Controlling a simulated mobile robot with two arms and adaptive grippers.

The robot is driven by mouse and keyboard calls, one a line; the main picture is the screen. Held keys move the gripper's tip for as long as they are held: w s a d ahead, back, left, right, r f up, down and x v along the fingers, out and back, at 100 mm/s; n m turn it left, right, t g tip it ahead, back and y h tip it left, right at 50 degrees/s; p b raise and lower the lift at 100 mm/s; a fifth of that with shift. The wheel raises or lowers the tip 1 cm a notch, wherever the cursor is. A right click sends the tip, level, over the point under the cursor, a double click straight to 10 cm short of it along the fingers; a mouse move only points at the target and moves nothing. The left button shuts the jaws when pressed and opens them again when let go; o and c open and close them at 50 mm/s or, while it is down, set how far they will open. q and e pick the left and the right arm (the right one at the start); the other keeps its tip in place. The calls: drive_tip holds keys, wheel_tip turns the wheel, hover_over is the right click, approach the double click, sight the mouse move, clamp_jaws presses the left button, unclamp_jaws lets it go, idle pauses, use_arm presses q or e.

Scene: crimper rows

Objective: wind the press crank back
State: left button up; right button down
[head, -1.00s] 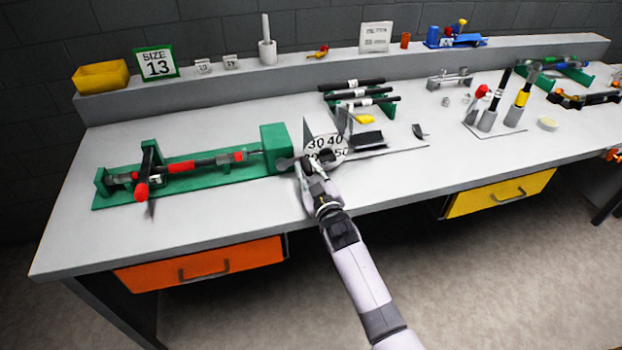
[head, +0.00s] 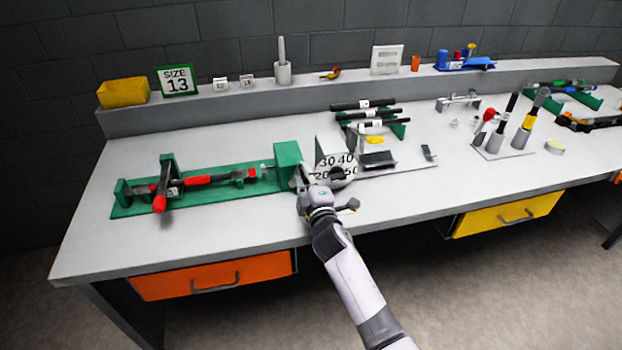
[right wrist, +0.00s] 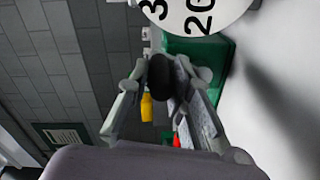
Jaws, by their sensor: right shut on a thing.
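The green press (head: 225,192) lies along the left half of the bench, with a red-and-black tool (head: 200,180) along it. The crank is at the right end, by the green end block (head: 289,165); my right gripper (head: 308,198) is there and hides most of it. In the right wrist view, my right gripper's fingers (right wrist: 162,95) are closed around a dark rounded crank knob (right wrist: 160,75). A round white dial with numbers (head: 335,162) stands just right of the end block; part of it shows in the right wrist view (right wrist: 205,12). My left gripper is out of view.
A rack of dark tools (head: 370,115) and a flat dark block (head: 377,159) stand right of the dial. Upright handles (head: 510,125) stand further right. A ledge with a yellow bin (head: 123,93) and a size 13 sign (head: 177,81) runs behind. The bench front before the press is clear.

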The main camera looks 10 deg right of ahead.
drive_tip(key=a+n, duration=0.2)
drive_tip(key=n, duration=0.2)
drive_tip(key=a+f+n, duration=0.1)
drive_tip(key=a+n, duration=0.1)
drive_tip(key=n, duration=0.3)
drive_tip(key=a+f+n+h, duration=0.1)
drive_tip(key=a+n, duration=0.2)
drive_tip(key=n, duration=0.2)
drive_tip(key=shift+s+a, duration=0.1)
drive_tip(key=shift+s, duration=0.1)
drive_tip(key=shift+a+f+n, duration=0.25)
drive_tip(key=shift+f+n, duration=0.25)
drive_tip(key=shift+n, duration=0.45)
drive_tip(key=shift+a+f+n, duration=0.2)
drive_tip(key=shift+f+n, duration=0.25)
drive_tip(key=shift+n, duration=0.5)
drive_tip(key=c, duration=1.8)
unclamp_jaws()
drive_tip(key=shift+o, duration=0.6)
drive_tip(key=shift+r, duration=0.1)
